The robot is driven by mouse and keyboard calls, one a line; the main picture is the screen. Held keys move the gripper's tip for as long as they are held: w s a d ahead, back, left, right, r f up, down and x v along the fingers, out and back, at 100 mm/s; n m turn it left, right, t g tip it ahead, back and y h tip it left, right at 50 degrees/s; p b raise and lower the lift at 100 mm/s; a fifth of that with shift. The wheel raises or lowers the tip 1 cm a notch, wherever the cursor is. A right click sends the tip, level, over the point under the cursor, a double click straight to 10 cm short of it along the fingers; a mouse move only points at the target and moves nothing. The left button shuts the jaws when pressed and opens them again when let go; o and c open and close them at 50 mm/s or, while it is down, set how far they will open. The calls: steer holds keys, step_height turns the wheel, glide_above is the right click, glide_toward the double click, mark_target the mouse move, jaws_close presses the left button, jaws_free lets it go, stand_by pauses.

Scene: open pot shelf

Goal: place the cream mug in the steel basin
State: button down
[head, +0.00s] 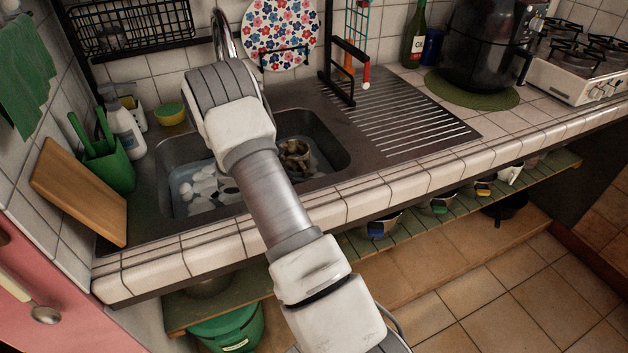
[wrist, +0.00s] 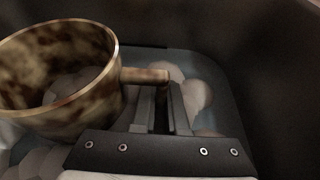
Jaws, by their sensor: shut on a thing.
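The mug (wrist: 62,80) is mottled brown and cream and fills the left of the wrist view, upright, its handle pointing right. My gripper (wrist: 160,108) is shut on the end of that handle. In the head view, a brownish mug (head: 295,156) that looks like the same one shows inside the steel basin (head: 338,142), just right of my arm. Pale rounded foam or suds lie around and below it. My arm hides my gripper and the middle of the basin in the head view. I cannot tell whether the mug touches the basin floor.
A green holder (head: 108,165), a wooden board (head: 80,190) and a soap bottle (head: 124,128) stand on the left. A flowered plate (head: 281,34) and a black rack (head: 338,72) stand behind.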

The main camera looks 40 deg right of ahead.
steer(key=shift+r, duration=0.1)
steer(key=c, duration=0.9)
jaws_free()
steer(key=shift+f, duration=0.2)
steer(key=shift+c, duration=0.2)
steer(key=shift+r, duration=0.1)
